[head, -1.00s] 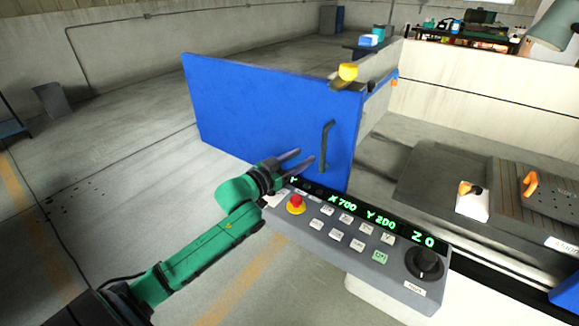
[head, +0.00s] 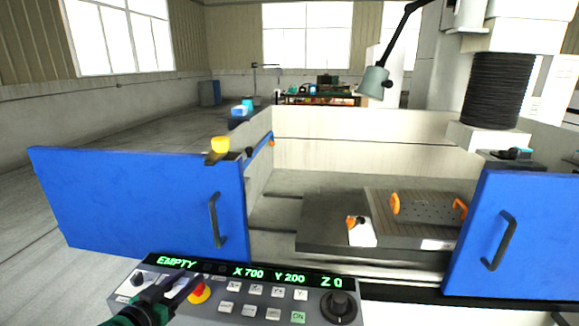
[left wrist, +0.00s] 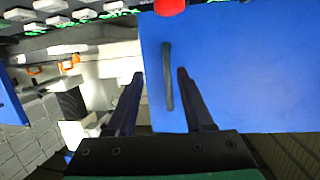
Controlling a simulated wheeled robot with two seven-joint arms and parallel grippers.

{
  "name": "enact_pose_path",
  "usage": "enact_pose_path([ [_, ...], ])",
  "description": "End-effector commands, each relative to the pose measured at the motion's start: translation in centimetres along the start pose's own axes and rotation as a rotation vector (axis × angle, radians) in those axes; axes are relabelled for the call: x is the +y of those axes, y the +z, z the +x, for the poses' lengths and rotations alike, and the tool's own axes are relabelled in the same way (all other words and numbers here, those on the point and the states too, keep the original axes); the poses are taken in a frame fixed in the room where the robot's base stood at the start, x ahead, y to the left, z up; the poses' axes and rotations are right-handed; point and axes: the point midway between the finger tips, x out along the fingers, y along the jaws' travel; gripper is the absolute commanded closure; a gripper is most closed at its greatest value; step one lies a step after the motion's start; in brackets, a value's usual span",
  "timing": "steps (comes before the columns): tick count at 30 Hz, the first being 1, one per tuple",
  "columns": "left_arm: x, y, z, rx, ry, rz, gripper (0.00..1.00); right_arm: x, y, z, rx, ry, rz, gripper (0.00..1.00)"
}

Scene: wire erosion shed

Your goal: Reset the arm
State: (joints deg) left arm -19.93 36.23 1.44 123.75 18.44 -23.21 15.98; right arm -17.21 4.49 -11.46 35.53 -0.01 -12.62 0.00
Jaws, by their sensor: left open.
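My left gripper (head: 188,282) is at the bottom of the head view, in front of the left part of the control panel (head: 210,310). Its two fingers are apart with nothing between them. In the left wrist view, the open fingers (left wrist: 160,74) point toward the blue door (left wrist: 235,75) and its dark handle (left wrist: 168,80), which shows between them without visible contact. The panel's display reads EMPTY, X 700, Y 200, Z 0. A red button (head: 199,294) sits just by the fingertips. My right gripper is not in view.
The left blue door (head: 130,200) and the right blue door (head: 530,235) stand apart, with the machine's worktable (head: 325,215) visible between them. A yellow item (head: 220,144) is on top of the left door's end. A lamp (head: 374,82) hangs above the tank.

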Motion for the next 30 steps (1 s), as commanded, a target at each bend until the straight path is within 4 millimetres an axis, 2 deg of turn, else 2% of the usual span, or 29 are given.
enact_pose_path([
  [1, 1.4, 3.2, -0.7, -0.113, -0.016, -0.009, 0.48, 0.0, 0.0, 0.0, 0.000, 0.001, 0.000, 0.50],
  [3, 3.0, 7.2, -2.2, -0.282, -0.040, -0.001, 0.48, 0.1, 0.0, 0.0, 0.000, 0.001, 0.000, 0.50],
  [6, 4.9, 11.3, -4.8, -0.482, -0.058, 0.006, 0.48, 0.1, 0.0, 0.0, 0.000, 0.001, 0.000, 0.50],
  [12, 7.9, 16.4, -10.7, -0.802, -0.063, 0.000, 0.48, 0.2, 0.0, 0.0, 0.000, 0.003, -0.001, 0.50],
  [17, 10.1, 18.7, -15.9, -1.030, -0.046, -0.021, 0.48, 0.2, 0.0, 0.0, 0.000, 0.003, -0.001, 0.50],
  [21, 9.9, 23.6, -13.7, -1.053, -0.043, -0.013, 0.48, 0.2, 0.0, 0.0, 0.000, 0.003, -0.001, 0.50],
  [26, 10.1, 29.6, -12.2, -1.081, -0.036, -0.012, 0.48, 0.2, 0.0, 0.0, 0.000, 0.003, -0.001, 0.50],
  [29, 10.2, 34.1, -11.8, -1.100, -0.032, -0.011, 0.48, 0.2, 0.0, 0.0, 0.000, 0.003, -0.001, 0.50],
  [30, 10.3, 36.2, -11.8, -1.109, -0.029, -0.011, 0.48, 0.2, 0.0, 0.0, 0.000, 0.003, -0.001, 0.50],
])
